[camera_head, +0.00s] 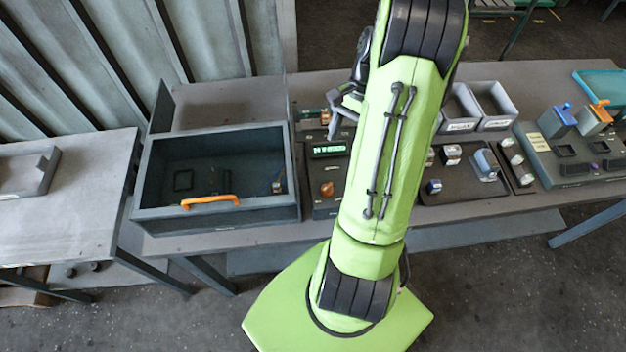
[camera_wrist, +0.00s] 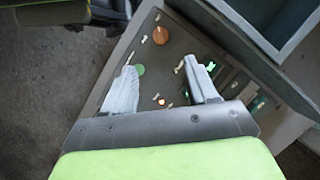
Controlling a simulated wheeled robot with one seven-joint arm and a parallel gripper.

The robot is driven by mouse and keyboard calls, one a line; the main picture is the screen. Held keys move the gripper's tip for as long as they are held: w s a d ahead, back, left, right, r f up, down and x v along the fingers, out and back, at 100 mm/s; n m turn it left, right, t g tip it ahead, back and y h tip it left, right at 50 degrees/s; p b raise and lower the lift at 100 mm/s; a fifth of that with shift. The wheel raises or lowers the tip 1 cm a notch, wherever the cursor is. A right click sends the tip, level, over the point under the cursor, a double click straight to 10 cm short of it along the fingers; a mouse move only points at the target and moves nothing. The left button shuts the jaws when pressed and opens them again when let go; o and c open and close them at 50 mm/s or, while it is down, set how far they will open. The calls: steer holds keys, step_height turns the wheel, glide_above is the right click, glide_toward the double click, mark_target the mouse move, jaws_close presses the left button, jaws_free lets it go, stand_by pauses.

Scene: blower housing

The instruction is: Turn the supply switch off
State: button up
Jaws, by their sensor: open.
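A dark control panel (camera_head: 318,206) stands on the bench right of the open box. It has a lit green display (camera_head: 328,149) and an orange knob (camera_head: 327,189), which also shows in the wrist view (camera_wrist: 160,35). I cannot tell for sure which control is the supply switch. In the head view my gripper (camera_head: 342,112) is partly hidden by my arm, which also covers the panel's right side.
An open dark box (camera_head: 160,213) with an orange handle (camera_head: 210,201) stands directly left of the panel. Right of my arm are a tray (camera_head: 455,190) with small parts, grey bins (camera_head: 495,105) and a fixture (camera_head: 570,178). A side table (camera_head: 75,215) is at left.

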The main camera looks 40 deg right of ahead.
mark_target(327, 186)
steer(key=x, duration=1.4)
steer(key=shift+f+b, duration=0.3)
steer(key=shift+b, duration=0.1)
steer(key=c, duration=1)
steer(key=shift+w+n, duration=0.1)
steer(key=shift+n, duration=0.4)
steer(key=n+g+h+b, duration=0.1)
steer(key=n, duration=0.2)
steer(key=shift+w+n+g, duration=0.1)
steer(key=shift+n+g, duration=0.2)
steer(key=shift+n, duration=0.1)
steer(key=n+g+h+b, duration=0.1)
steer(key=n, duration=0.3)
steer(key=shift+w+a+n, duration=0.1)
steer(key=shift+n, duration=0.2)
steer(key=n+h, duration=0.1)
steer(key=n, duration=0.1)
steer(key=n+g+b, duration=0.1)
steer(key=n, duration=0.1)
steer(key=shift+a+h, duration=0.15)
steer(key=shift+h, duration=0.25)
steer(key=n+h, duration=0.1)
steer(key=n, duration=0.3)
steer(key=shift+a+n+h, duration=0.1)
steer(key=shift+n+h, duration=0.2)
steer(key=shift+n, duration=0.2)
